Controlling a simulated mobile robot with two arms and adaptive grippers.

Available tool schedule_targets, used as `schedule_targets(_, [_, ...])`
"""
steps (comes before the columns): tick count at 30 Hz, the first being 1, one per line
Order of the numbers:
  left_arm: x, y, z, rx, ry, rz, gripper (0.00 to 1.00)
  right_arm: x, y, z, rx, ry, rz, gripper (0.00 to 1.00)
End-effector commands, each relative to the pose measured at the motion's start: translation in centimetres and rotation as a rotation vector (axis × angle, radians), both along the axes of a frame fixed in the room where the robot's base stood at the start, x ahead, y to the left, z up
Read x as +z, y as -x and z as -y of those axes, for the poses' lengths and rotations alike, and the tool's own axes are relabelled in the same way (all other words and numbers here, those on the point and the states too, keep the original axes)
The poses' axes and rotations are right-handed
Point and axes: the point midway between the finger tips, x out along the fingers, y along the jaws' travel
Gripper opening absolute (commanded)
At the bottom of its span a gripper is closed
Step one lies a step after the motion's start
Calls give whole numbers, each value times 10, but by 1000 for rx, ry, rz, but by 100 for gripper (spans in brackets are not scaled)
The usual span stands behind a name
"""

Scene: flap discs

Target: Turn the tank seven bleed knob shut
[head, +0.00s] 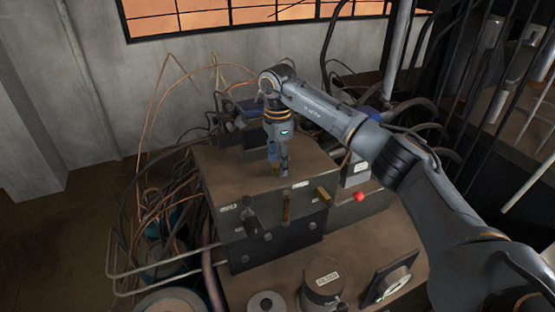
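My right gripper (278,164) points down at the top of a brown metal box (225,172), near its middle. Its fingers are close together, and a small tan patch shows by the tips. I cannot tell whether they hold anything. The box's front carries a dark knob (250,222) at left, an upright brass-coloured handle (286,207) in the middle and a tilted brass-coloured handle (322,194) at right. Small white labels sit near them, too small to read, so I cannot tell which knob is tank seven's. My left gripper is not in view.
A red button (359,196) sits right of the box. In front stand a labelled round canister (322,286) and a dark gauge panel (390,281). Loose copper wires and bent pipes (150,262) crowd the left. Vertical bars and hoses fill the right. Bare floor (50,235) shows far left.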

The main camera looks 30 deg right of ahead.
Motion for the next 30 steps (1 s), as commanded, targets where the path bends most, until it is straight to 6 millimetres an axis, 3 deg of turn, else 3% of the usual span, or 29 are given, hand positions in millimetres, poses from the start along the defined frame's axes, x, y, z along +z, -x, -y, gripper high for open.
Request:
schedule_targets(1, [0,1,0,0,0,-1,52,0,0,0,0,0,0,42])
schedule_targets(7, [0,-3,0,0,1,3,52,0,0,0,0,0,0,2])
schedule_targets(8, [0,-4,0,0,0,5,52,0,0,0,0,0,0,0])
schedule_targets(20, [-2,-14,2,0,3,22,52,0,0,0,-78,-1,-1,0])
schedule_targets(30, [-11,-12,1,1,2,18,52,-1,0,0,-347,-1,0,0])
